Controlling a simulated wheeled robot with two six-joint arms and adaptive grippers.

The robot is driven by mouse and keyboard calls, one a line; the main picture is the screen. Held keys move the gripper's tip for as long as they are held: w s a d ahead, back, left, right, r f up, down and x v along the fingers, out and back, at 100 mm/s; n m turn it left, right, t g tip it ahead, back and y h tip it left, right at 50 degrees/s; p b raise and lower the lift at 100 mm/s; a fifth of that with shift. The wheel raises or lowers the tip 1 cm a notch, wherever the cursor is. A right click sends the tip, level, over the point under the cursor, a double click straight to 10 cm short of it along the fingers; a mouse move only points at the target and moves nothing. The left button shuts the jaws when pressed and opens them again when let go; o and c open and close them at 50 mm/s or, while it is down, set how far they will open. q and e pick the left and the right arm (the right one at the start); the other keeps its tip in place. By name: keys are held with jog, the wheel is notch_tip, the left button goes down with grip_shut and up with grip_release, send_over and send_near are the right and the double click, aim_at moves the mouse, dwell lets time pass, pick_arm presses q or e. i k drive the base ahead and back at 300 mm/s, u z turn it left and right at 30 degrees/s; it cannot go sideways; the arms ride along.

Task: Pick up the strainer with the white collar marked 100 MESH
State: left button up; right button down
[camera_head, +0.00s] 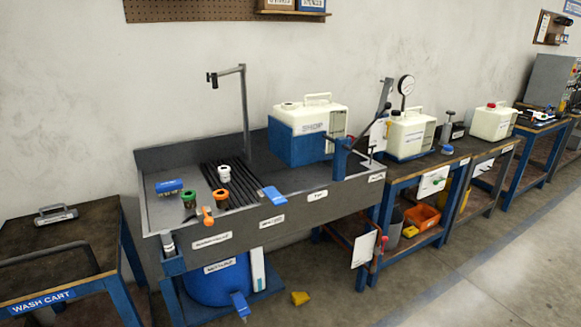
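A small strainer with a white collar (224,172) stands at the back of the black ribbed rack in the grey wash sink (151,212). Its mesh marking is too small to read. A strainer with an orange collar (221,197) is just in front of it on the rack. A strainer with a green collar (188,198) is to the left, at the rack's left edge. The white-collared one appears upright and apart from the other two. Neither of my grippers is in view.
A blue brush-like item (169,186) and an orange tool (207,215) lie near the strainers. A tall faucet (244,110) rises behind them. A wash cart (62,250) stands left; the floor at right is clear.

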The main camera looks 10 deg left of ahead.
aim_at(224, 172)
jog(key=z, duration=0.6)
jog(key=i, duration=1.95)
jog(key=u, duration=0.65)
